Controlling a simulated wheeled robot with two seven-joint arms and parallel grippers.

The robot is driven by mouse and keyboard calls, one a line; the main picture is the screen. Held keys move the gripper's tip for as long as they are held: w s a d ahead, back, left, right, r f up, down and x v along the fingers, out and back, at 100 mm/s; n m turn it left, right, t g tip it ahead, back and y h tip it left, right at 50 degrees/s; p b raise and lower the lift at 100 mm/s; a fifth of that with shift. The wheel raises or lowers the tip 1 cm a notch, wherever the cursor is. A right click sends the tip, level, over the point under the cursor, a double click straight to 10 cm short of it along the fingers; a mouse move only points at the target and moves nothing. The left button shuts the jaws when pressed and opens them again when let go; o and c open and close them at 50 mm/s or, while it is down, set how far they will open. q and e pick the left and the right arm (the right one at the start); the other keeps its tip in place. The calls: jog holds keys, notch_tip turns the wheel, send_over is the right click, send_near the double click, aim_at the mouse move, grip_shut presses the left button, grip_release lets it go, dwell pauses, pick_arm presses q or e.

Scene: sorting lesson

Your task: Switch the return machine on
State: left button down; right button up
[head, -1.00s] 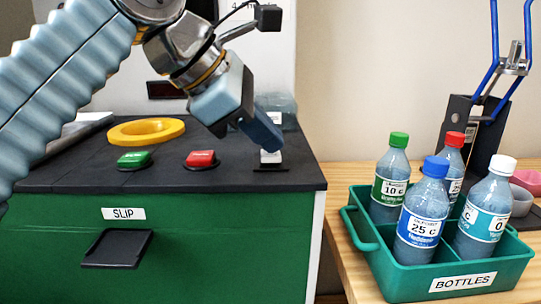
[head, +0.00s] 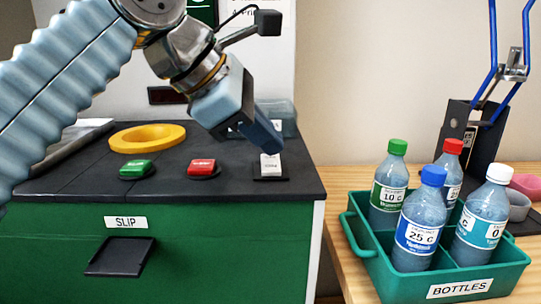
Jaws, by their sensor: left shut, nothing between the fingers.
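The return machine is a green cabinet (head: 200,255) with a black top (head: 80,178). A white rocker switch (head: 270,164) stands on a black base near the right edge of the top. My left gripper (head: 277,150) is shut and empty. Its fingertips are at the upper edge of the switch; I cannot tell whether they touch it. A green button (head: 136,168), a red button (head: 202,167) and a yellow ring (head: 147,137) are to the left on the top. My right gripper is not in view.
A teal crate (head: 385,281) labelled BOTTLES holds several capped bottles on the wooden table (head: 340,222) to the right. A black stand with blue rods (head: 474,135) is behind it. A black slip tray (head: 120,256) juts from the cabinet front.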

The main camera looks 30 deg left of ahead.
aim_at(266, 166)
pick_arm(q)
jog(key=shift+r, duration=0.1)
jog(key=r+p, duration=0.2)
jog(key=r, duration=0.1)
jog(key=shift+w+a, duration=0.1)
jog(key=shift+w, duration=0.1)
jog(key=shift+r, duration=0.25)
jog(key=shift+w+a+r, duration=0.1)
jog(key=shift+w+r, duration=0.05)
jog(key=shift+r, duration=0.55)
